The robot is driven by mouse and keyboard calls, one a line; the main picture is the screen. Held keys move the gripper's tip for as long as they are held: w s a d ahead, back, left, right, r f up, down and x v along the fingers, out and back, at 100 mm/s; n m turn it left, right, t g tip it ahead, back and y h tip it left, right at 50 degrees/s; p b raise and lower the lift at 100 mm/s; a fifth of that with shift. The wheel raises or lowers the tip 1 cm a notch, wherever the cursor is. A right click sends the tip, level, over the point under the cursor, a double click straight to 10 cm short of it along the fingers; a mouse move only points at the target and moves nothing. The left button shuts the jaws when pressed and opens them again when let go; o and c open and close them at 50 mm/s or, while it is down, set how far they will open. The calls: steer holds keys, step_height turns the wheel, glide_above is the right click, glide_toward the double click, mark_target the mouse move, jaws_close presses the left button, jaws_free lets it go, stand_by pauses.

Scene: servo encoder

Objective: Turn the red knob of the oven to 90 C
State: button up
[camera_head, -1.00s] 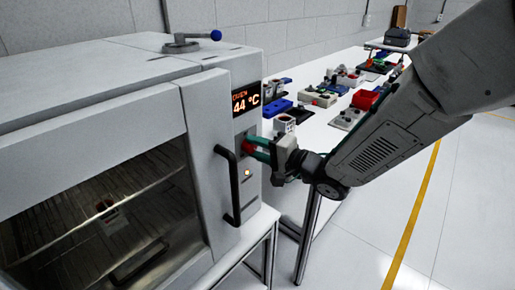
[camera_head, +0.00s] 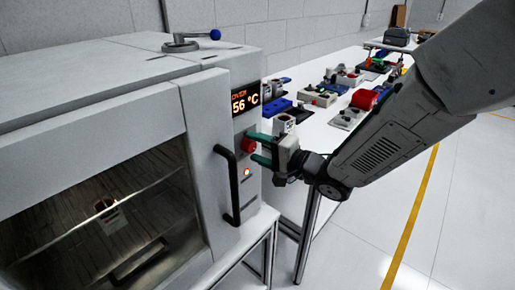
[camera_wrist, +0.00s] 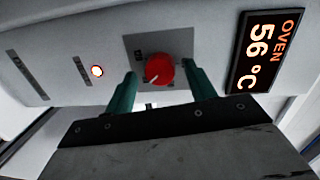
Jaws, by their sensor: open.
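The red knob (camera_head: 248,146) sits on the oven's front panel, right of the door handle and below the display. The display (camera_head: 245,100) reads 56 °C. In the wrist view the red knob (camera_wrist: 159,69) lies between the two green fingers of my gripper (camera_wrist: 160,85), with a gap on each side. The display (camera_wrist: 264,50) stands sideways there and also reads 56 °C. My gripper (camera_head: 260,148) is open in front of the panel, with its fingertips close to the knob and holding nothing. The oven (camera_head: 105,90) is a grey box with a glass door.
The black door handle (camera_head: 230,187) stands out left of the knob. An orange light (camera_head: 247,172) glows below the knob. A small part (camera_head: 106,207) lies inside the oven. A white table (camera_head: 345,75) with several parts stands behind my gripper. Open floor lies at right.

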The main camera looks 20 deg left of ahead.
steer(key=v, duration=0.7)
steer(key=shift+d, duration=0.2)
steer(key=w+d+f+n+t+h, duration=0.2)
steer(key=w+d+f+n+h, duration=0.15)
steer(key=d+f+h, duration=0.45)
steer(key=s+d+g+h, duration=0.15)
steer(key=d+h, duration=0.45)
steer(key=d, duration=0.7)
steer(key=s+d+r+g, duration=0.1)
steer(key=s+d+r, duration=0.3)
steer(key=s, duration=0.4)
steer(key=s+d+r+g+h, duration=0.1)
steer(key=s+d+r+g, duration=0.1)
steer(key=s+d+r, duration=0.3)
steer(key=s+d+r+m+g+h, duration=0.1)
steer(key=s+d+r, duration=0.4)
steer(key=s, duration=0.8)
steer(key=shift+d+r, duration=0.25)
steer(key=shift+d, duration=1)
